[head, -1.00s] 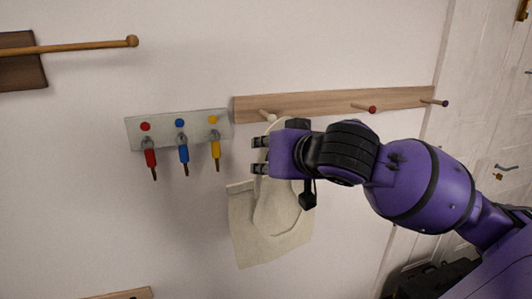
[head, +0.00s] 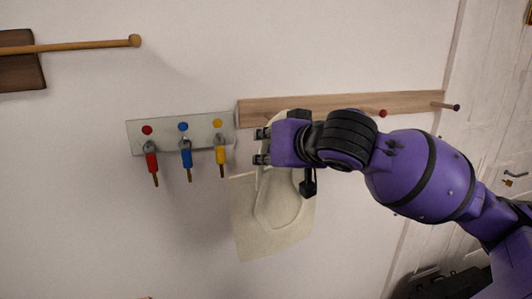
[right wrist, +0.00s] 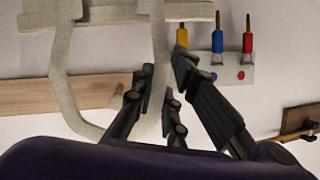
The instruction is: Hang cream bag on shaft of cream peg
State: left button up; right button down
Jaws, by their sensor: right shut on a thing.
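The cream bag (head: 270,225) hangs flat near the wall below the wooden rail. My right gripper (head: 262,147) is shut on its strap, which also shows between the fingers (right wrist: 160,92) in the right wrist view. The cream peg (right wrist: 118,94) sticks out of the rail beside the fingers in the right wrist view. The strap loop (right wrist: 62,75) appears around the peg in that picture; I cannot tell whether it encircles the shaft in depth. In the head view the gripper and strap hide the peg. My left gripper is not in view.
The wooden rail (head: 345,104) also bears a red peg (head: 382,113) and a dark peg (head: 455,107). Left of the gripper is a plate (head: 137,139) with red, blue and yellow keys (head: 187,158). A wooden rod (head: 90,46) juts out at upper left.

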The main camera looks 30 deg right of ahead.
jog(key=shift+w+d+f+b, duration=0.15)
jog(key=shift+w+b, duration=0.1)
jog(key=shift+w, duration=0.25)
jog(key=shift+w+d+f+b, duration=0.15)
jog(key=shift+w+b, duration=0.1)
jog(key=shift+w, duration=0.25)
jog(key=shift+w+d+b, duration=0.1)
jog(key=shift+w+b, duration=0.2)
jog(key=shift+w, duration=0.25)
jog(key=shift+w+d+b, duration=0.1)
jog(key=shift+w+b, duration=0.25)
jog(key=shift+w, duration=0.2)
jog(key=x, duration=0.3)
jog(key=shift+d, duration=0.4)
jog(key=shift+w+f, duration=0.1)
